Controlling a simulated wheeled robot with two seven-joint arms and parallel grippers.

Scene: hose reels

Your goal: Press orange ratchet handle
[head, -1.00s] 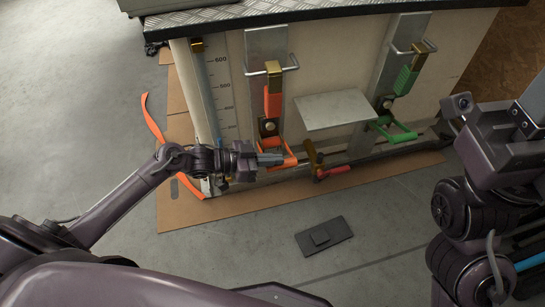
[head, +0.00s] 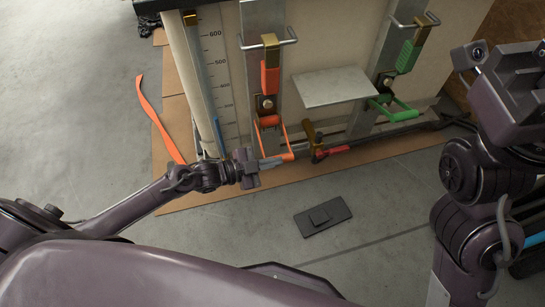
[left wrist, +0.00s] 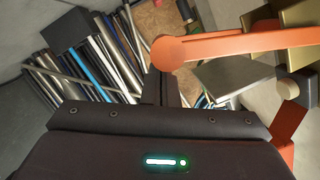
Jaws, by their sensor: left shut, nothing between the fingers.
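The orange ratchet handle (head: 284,138) is an open frame sticking out low on the left metal upright, with an orange strap (head: 270,78) above it. My left gripper (head: 272,162) is shut and empty, its fingertips at the handle's near lower end. I cannot tell whether they touch. In the left wrist view the orange handle (left wrist: 235,47) reaches in from the right, its rounded end close beyond my left fingers (left wrist: 160,88). At the right of the head view is my right arm; its fingers cannot be made out.
A green ratchet handle (head: 392,110) is on the right upright. A red-handled ratchet (head: 330,152) lies low between them. A metal plate (head: 335,88) juts out in the middle. A dark flat block (head: 323,215) lies on the floor. An orange strap end (head: 158,120) trails at left.

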